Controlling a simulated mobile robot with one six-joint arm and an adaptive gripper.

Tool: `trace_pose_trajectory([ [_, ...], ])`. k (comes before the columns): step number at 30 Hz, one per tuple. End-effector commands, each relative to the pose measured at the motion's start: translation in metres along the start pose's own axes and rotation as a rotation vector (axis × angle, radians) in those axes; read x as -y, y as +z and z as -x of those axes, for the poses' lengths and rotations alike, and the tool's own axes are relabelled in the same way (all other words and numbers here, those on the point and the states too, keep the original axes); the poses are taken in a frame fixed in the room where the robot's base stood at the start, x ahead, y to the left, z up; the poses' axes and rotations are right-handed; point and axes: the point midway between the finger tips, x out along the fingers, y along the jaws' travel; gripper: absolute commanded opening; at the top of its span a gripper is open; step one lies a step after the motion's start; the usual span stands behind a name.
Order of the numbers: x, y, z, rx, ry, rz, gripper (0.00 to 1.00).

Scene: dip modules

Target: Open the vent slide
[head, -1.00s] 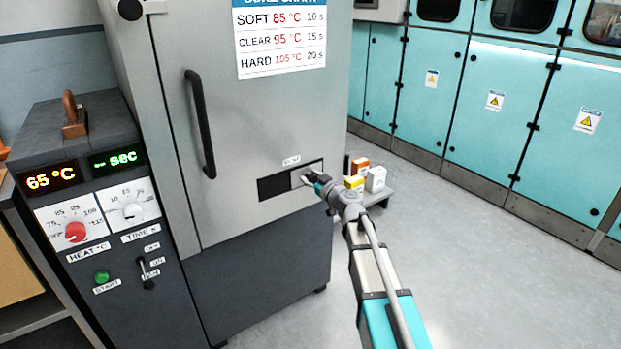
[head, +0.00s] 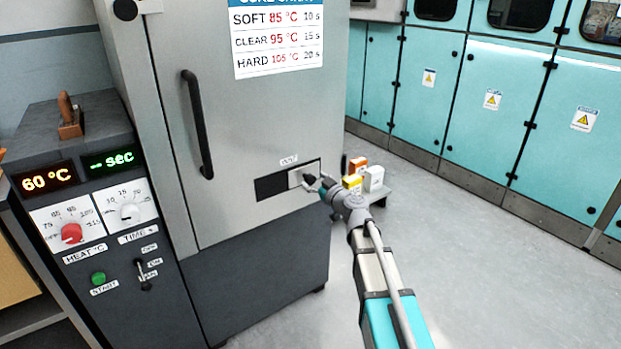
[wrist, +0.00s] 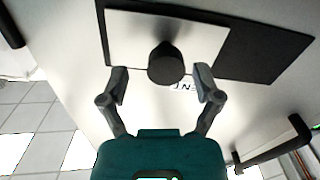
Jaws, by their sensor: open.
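The vent slide is a pale plate (head: 295,177) with a round dark knob (wrist: 166,64), set in the lower part of the grey oven door. In the head view it covers the right part of a dark slot (head: 270,187), whose left part shows. The wrist view, turned round, shows the plate (wrist: 132,35) at left and bare dark slot (wrist: 265,52) at right. My gripper (wrist: 162,82) is open, with one finger on each side of the knob in the picture. I cannot tell whether the fingers touch it. My gripper also shows at the knob in the head view (head: 316,183).
A door handle (head: 197,125) stands out above and left of the slot. A control box (head: 95,210) with dials and displays is at left. Small cartons (head: 362,177) sit on a low stand just behind my gripper. The floor at right is clear.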

Motion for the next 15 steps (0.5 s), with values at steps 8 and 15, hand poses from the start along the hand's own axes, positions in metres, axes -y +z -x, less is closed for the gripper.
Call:
trace_pose_trajectory([
  [8, 0.000, 0.000, 0.048, 0.001, 0.004, 0.000, 0.82],
  [15, -0.002, 0.000, 0.077, 0.001, 0.004, -0.001, 0.82],
])
